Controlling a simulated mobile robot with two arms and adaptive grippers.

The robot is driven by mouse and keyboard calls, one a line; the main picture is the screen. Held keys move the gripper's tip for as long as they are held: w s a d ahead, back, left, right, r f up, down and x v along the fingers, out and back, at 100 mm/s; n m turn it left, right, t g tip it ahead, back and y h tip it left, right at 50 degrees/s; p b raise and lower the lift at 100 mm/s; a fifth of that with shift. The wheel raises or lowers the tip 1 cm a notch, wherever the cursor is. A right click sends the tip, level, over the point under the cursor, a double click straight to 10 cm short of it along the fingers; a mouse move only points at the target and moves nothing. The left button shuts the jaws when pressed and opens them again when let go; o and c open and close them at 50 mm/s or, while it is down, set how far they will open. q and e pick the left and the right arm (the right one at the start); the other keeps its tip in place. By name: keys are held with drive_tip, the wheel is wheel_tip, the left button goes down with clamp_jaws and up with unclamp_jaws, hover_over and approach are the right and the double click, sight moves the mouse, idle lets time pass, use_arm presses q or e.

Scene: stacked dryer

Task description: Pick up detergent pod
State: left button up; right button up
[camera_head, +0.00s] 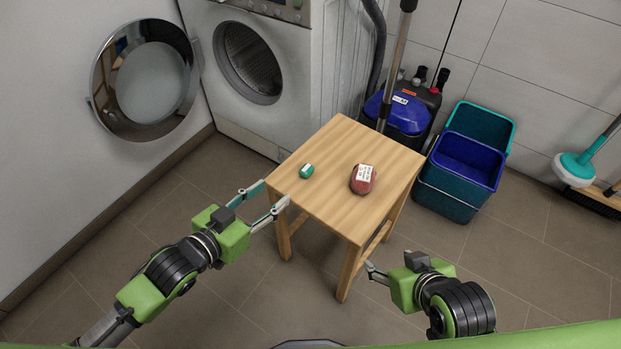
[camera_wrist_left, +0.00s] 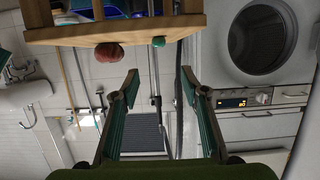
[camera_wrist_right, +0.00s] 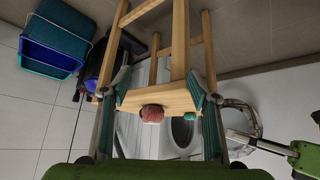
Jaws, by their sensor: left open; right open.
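A small teal item with a white label (camera_head: 306,171) lies on the left part of the wooden stool's top (camera_head: 340,140). A larger dark red item with a white label (camera_head: 363,180) lies to its right. I cannot tell for sure which is the detergent pod. My left gripper (camera_head: 275,192) is open and empty at the stool's left edge, left of and below the teal item. The left wrist view shows the teal item (camera_wrist_left: 158,42) just beyond the fingertips (camera_wrist_left: 160,74). My right gripper (camera_head: 372,272) is open and empty below the stool's right front, away from both items.
A washing machine (camera_head: 265,120) with a dark drum opening stands behind on the left. Its round door (camera_head: 145,80) is open at far left. A blue vacuum (camera_head: 400,115) and teal and blue buckets (camera_head: 465,165) stand behind right. The floor in front is clear.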

sight(301, 180)
use_arm(q)
drive_tip(key=b+x, duration=0.2)
drive_tip(key=x, duration=0.6)
drive_tip(key=shift+f, duration=0.1)
use_arm(e)
drive_tip(key=w+a+r+t+y, duration=0.2)
drive_tip(key=w+a+r+t, duration=0.2)
drive_tip(key=w+r+t, duration=0.35)
use_arm(q)
drive_tip(key=shift+w+d+f, duration=0.15)
drive_tip(key=shift+w+f, duration=0.05)
drive_tip(key=shift+w, duration=0.05)
drive_tip(key=b+x, duration=0.1)
drive_tip(key=x, duration=0.1)
drive_tip(key=b+x, duration=0.1)
drive_tip(key=x, duration=0.1)
drive_tip(key=shift+d+f+b, duration=0.15)
drive_tip(key=shift+f+b, duration=0.2)
drive_tip(key=shift+f, duration=0.15)
drive_tip(key=shift+w+d, duration=0.1)
drive_tip(key=c, duration=0.9)
use_arm(e)
drive_tip(key=w+a+r+t+y, duration=0.1)
drive_tip(key=w+r+t, duration=0.2)
drive_tip(key=r, duration=1.1)
drive_tip(key=shift+w+a+n+t+y, duration=0.2)
drive_tip(key=shift+a+n+t+y, duration=0.15)
drive_tip(key=shift+t, duration=0.8)
